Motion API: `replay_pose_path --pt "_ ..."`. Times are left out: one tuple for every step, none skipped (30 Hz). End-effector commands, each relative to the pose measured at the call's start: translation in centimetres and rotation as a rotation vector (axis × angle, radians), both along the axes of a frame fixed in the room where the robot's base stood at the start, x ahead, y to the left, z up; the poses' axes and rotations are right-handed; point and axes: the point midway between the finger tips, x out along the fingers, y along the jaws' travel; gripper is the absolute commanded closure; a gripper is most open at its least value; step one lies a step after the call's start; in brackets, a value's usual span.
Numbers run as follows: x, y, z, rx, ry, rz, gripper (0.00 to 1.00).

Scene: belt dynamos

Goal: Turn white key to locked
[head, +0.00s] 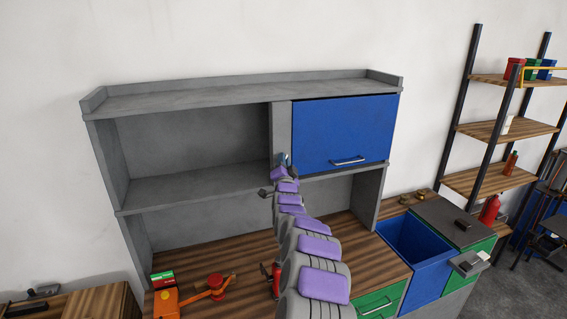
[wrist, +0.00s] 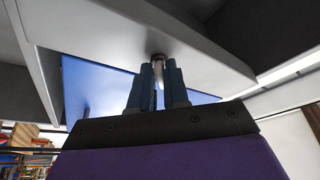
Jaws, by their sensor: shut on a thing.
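The white key (wrist: 159,97) shows as a pale strip between the dark fingers of my gripper (wrist: 160,68) in the wrist view. My gripper is shut on it. A round metal lock (wrist: 157,57) sits in the grey panel just beyond the fingertips. In the head view, my gripper (head: 283,160) reaches the grey upright post left of the blue cabinet door (head: 340,132). The key is hidden there, and I cannot tell its turn angle. The door looks closed.
The grey hutch (head: 240,97) has open shelves left of the post. On the wooden bench are a red and orange tool (head: 212,287) and a green-red box (head: 163,279). An open blue bin (head: 420,250) stands at right. A tall shelf rack (head: 505,130) is further right.

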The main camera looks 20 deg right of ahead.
Motion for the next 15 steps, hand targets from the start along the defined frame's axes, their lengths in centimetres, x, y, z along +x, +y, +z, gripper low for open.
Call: replay_pose_path --pt "-0.01 -0.06 -0.04 0.0 0.001 -0.001 1.0" --pt "-0.01 -0.07 -0.05 -0.002 0.0 -0.001 1.0" --pt "-0.02 -0.09 -0.06 -0.004 0.0 -0.001 1.0" --pt "-0.02 -0.11 -0.07 -0.007 0.0 -0.001 1.0" --pt "-0.02 -0.11 -0.09 -0.011 0.0 -0.002 1.0" --pt "-0.02 -0.12 -0.12 -0.02 -0.001 -0.001 1.0" --pt "-0.02 -0.12 -0.12 -0.028 -0.001 -0.001 1.0" --pt "-0.01 -0.1 -0.15 -0.037 -0.002 -0.001 1.0" --pt "-0.01 -0.09 -0.16 -0.053 -0.003 -0.001 1.0" --pt "-0.01 -0.13 -0.19 -0.067 -0.004 0.0 1.0" --pt "-0.03 -0.22 -0.21 -0.083 -0.004 -0.002 1.0" --pt "-0.04 -0.27 -0.25 -0.105 -0.007 -0.002 1.0" --pt "-0.05 -0.29 -0.25 -0.124 -0.008 -0.003 1.0" --pt "-0.05 -0.33 -0.27 -0.145 -0.009 -0.003 1.0" --pt "-0.05 -0.28 -0.29 -0.175 -0.01 -0.003 1.0"
